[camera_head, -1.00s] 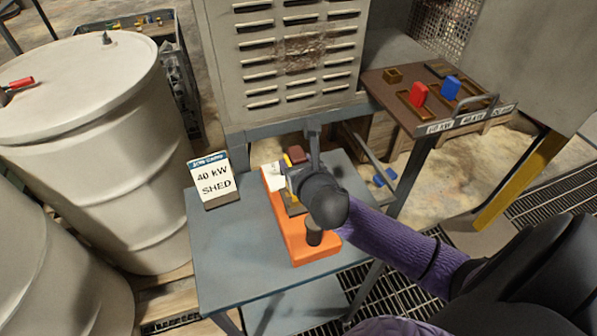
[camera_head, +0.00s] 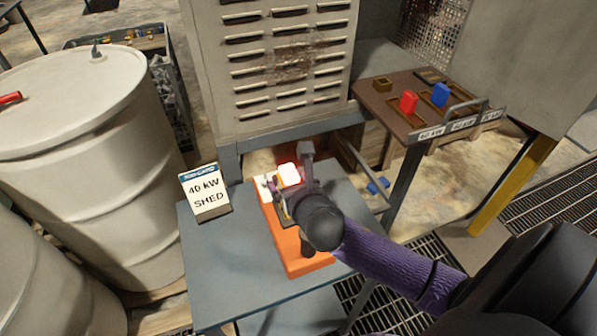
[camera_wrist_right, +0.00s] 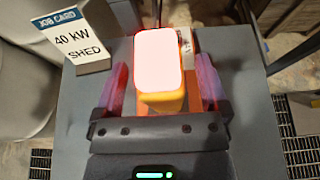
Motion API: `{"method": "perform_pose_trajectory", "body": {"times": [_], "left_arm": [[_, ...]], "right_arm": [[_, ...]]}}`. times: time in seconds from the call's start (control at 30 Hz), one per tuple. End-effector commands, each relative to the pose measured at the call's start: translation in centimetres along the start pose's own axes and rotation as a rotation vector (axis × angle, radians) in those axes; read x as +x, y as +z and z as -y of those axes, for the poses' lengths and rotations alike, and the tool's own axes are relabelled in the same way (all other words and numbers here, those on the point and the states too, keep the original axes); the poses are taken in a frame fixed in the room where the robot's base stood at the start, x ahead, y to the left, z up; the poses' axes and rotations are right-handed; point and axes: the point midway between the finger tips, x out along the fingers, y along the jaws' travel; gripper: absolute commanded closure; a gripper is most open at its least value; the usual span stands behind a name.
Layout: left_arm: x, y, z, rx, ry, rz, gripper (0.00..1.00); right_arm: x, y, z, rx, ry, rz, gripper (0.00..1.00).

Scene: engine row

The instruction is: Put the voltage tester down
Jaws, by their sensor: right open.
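The voltage tester appears to be the small yellow block with a brightly glowing pinkish-white top (camera_wrist_right: 160,72); in the head view its lit face (camera_head: 289,173) shows at the back of the orange base (camera_head: 290,250). My right gripper (camera_head: 294,187) is over it. In the right wrist view its two fingers (camera_wrist_right: 162,88) stand apart on either side of the block, with gaps visible. The block seems to rest on the orange base, but its underside is hidden. My left gripper is not in view.
The grey table (camera_head: 215,265) carries a "40 kW SHED" job card (camera_head: 206,193). A louvred cabinet (camera_head: 275,70) stands behind, and pale drums (camera_head: 75,150) stand left. A brown shelf (camera_head: 395,120) at right holds a red block (camera_head: 408,101) and a blue block (camera_head: 440,94). The table's front left is clear.

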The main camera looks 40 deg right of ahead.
Motion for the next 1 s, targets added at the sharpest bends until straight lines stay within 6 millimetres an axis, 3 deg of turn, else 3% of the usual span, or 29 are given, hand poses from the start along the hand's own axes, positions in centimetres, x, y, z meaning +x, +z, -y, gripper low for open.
{"method": "perform_pose_trajectory", "body": {"times": [0.3, 0.43, 0.93, 1.0], "left_arm": [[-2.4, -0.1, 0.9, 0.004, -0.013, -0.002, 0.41], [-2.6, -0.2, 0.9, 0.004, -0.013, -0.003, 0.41], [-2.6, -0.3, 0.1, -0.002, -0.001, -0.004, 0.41], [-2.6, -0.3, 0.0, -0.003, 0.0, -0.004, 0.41]], "right_arm": [[-8.0, 0.3, 0.0, 0.0, 0.001, -0.002, 0.06], [-10.1, 0.2, 0.0, 0.0, 0.0, 0.0, 0.06], [-10.9, 0.1, 0.0, 0.001, -0.001, 0.002, 0.06], [-11.0, -0.1, 0.1, 0.063, -0.012, -0.014, 0.06]]}}
